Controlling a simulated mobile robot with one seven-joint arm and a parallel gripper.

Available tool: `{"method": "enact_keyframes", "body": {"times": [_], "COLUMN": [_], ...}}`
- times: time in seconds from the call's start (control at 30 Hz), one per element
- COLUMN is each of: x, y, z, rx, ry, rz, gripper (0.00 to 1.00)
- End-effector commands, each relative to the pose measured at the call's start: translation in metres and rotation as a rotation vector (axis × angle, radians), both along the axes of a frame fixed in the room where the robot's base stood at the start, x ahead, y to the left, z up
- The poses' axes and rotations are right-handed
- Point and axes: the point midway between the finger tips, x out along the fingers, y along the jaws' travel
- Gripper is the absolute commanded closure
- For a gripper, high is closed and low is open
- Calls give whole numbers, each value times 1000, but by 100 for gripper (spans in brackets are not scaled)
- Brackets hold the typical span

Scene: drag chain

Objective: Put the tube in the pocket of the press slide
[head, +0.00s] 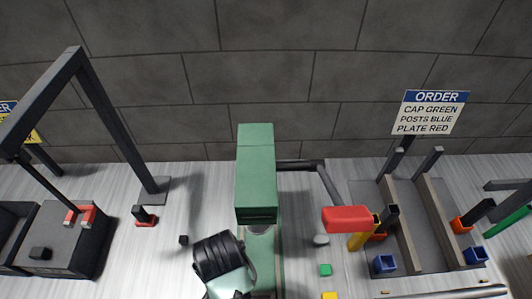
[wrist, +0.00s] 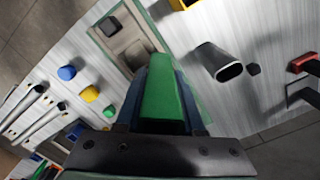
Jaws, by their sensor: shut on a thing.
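The tube (wrist: 163,95) appears to be the long green piece between the dark blue fingers of my gripper (wrist: 165,92) in the wrist view. My gripper is shut on it. The tube's far end lies over the near part of the press bed. The press slide (wrist: 130,42) is a grey plate with a dark square pocket (wrist: 108,25), ahead and to the upper left of the tube. The tube is apart from the pocket in the picture. The green press (head: 256,178) stands mid-frame in the head view. My black wrist hides the area left of it, and the fingers are not clear there.
A black hollow sleeve (wrist: 218,62) and a small dark piece (wrist: 253,68) are right of the press in the wrist view. A dark frame (head: 105,110) stands left.

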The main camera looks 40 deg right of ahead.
Motion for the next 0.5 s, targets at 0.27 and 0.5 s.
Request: {"method": "enact_keyframes", "body": {"times": [0.27,0.5], "x": [-25,-38], "y": [-25,-36], "z": [6,8], "rx": [-5,-8], "ry": [2,3], "rz": [-573,-852], "gripper": [100,100]}}
